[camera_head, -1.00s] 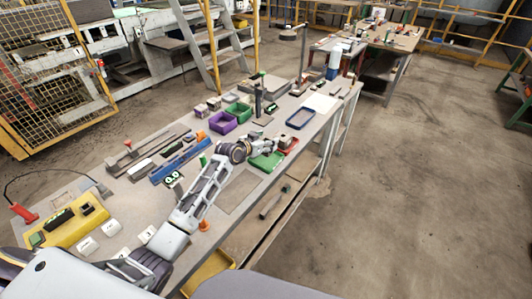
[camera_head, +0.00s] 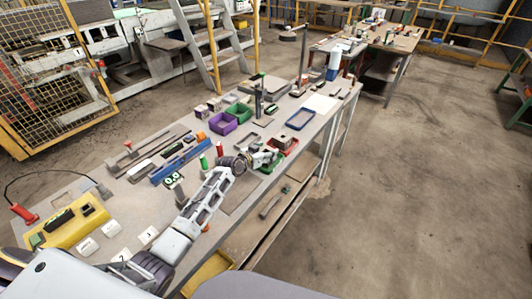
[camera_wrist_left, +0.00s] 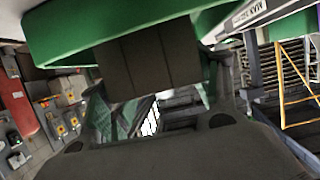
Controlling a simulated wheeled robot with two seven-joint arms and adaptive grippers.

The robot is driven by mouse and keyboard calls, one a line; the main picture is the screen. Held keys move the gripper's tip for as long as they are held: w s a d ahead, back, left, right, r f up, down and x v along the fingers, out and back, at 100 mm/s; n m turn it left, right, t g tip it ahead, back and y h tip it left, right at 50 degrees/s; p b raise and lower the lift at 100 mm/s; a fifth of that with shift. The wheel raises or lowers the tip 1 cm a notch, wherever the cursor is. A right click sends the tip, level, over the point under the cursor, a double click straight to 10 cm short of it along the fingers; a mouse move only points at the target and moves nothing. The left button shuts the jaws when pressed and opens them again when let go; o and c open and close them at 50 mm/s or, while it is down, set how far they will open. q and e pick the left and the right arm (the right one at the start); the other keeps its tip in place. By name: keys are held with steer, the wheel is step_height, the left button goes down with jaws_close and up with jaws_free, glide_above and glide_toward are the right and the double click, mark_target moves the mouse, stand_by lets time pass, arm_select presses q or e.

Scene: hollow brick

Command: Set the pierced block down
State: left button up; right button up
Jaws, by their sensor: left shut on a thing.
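My left gripper (camera_head: 272,157) is over the green tray (camera_head: 262,164), near the right edge of the workbench. It is shut on a dark brown block with vertical grooves, which I take as the pierced block (camera_wrist_left: 150,62). In the left wrist view the block sits between the fingers, close to a large green wall (camera_wrist_left: 100,30). No hole shows on its visible face. In the head view the gripper hides most of the held block, so I cannot tell whether it touches the tray. My right gripper is out of view.
A red tray (camera_head: 291,150) with a light block (camera_head: 284,142) lies just beyond the gripper. Purple (camera_head: 222,123) and green bins and a blue-rimmed tray (camera_head: 300,119) stand farther back. A red-capped item (camera_head: 219,150) and green-capped item (camera_head: 203,161) stand left of the wrist.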

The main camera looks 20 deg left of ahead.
arm_select(q)
steer(key=shift+f, duration=0.25)
steer(key=o, duration=1.2)
steer(key=shift+o, duration=0.2)
steer(key=shift+r, duration=0.15)
steer(key=v, duration=1.2)
stand_by(0.4)
steer(key=shift+s, duration=0.1)
